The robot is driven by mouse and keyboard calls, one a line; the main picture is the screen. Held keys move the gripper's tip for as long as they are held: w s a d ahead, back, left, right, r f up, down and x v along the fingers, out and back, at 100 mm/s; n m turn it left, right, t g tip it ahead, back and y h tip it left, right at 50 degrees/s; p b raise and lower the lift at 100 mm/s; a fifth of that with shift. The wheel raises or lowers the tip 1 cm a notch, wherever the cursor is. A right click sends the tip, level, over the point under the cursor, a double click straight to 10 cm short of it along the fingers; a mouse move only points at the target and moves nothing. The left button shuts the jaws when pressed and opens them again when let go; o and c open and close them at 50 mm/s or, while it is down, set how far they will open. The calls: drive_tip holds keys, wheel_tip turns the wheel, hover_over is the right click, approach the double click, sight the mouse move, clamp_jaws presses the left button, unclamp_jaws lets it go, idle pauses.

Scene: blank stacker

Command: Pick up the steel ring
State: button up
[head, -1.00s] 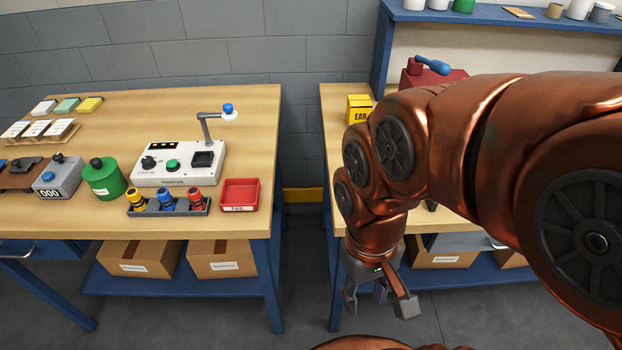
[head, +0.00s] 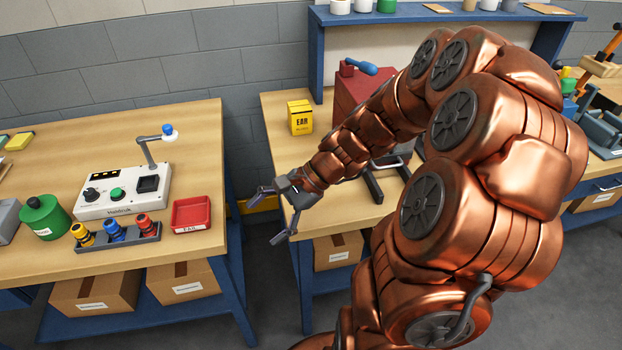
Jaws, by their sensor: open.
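My gripper (head: 259,222) is open, with its fingers spread and nothing between them. It hangs in the air at the front left corner of the right bench (head: 282,163), over the gap between the two benches, pointing left and down. I cannot make out a steel ring in the head view. My copper arm covers part of the right bench and could hide things there.
The left bench (head: 120,135) holds a white tester (head: 125,190), a red FAIL tray (head: 191,214), a rack (head: 118,236) of coloured pieces and a green canister (head: 45,217). On the right bench stand a yellow EAR box (head: 300,118) and a red box (head: 358,92).

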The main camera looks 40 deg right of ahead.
drive_tip(key=w+d+m+t, duration=0.1)
drive_tip(key=d+m, duration=0.1)
drive_tip(key=d, duration=0.1)
drive_tip(key=w+d+f+m+t, duration=0.1)
drive_tip(key=w+d+m+t, duration=0.1)
drive_tip(key=d+m, duration=0.1)
drive_tip(key=w+d+m+t, duration=0.1)
drive_tip(key=d+m, duration=0.1)
drive_tip(key=d, duration=0.3)
drive_tip(key=shift+w+f+t, duration=0.3)
drive_tip(key=shift+w+t, duration=0.1)
drive_tip(key=d+f+m+t+h, duration=0.1)
drive_tip(key=d+m, duration=0.1)
drive_tip(key=d, duration=0.2)
drive_tip(key=d+f+m+t, duration=0.1)
drive_tip(key=d+m, duration=0.2)
drive_tip(key=d+f+m+t+h, duration=0.1)
drive_tip(key=d+m+t, duration=0.1)
drive_tip(key=d, duration=0.2)
drive_tip(key=shift+w+d+h+p, duration=0.1)
drive_tip(key=shift+d+h+p, duration=0.2)
drive_tip(key=shift+d+p, duration=0.1)
drive_tip(key=shift+p+x, duration=1.1)
drive_tip(key=shift+x, duration=2.7)
drive_tip(key=shift+f, duration=0.1)
drive_tip(key=c, duration=1.5)
